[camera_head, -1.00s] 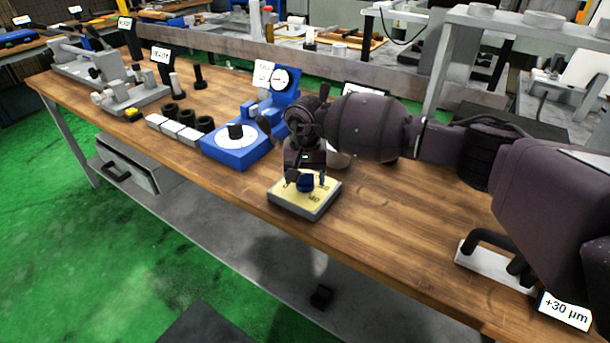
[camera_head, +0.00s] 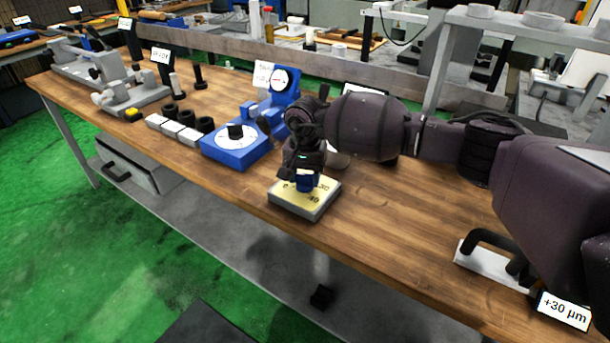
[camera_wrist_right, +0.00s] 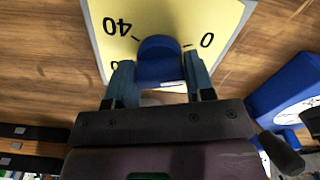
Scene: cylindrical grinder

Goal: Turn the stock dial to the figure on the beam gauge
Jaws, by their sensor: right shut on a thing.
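The stock dial is a pale yellow plate (camera_head: 318,197) on a grey block near the bench's front edge, with printed figures around a blue knob (camera_head: 306,184). My right gripper (camera_head: 306,178) points down over it, shut on the blue knob. In the right wrist view the fingers (camera_wrist_right: 160,82) are on both sides of the knob (camera_wrist_right: 160,58), with 40 and 0 readable on the plate (camera_wrist_right: 185,18); other figures are partly hidden. A blue gauge with a round white face (camera_head: 282,80) stands behind; its reading is too small to tell. My left gripper is not in view.
A blue base with a white dial disc (camera_head: 236,142) stands left of the plate. Grey blocks (camera_head: 180,132) and black rings sit farther left. A tag reading +30 µm (camera_head: 565,310) is at the lower right.

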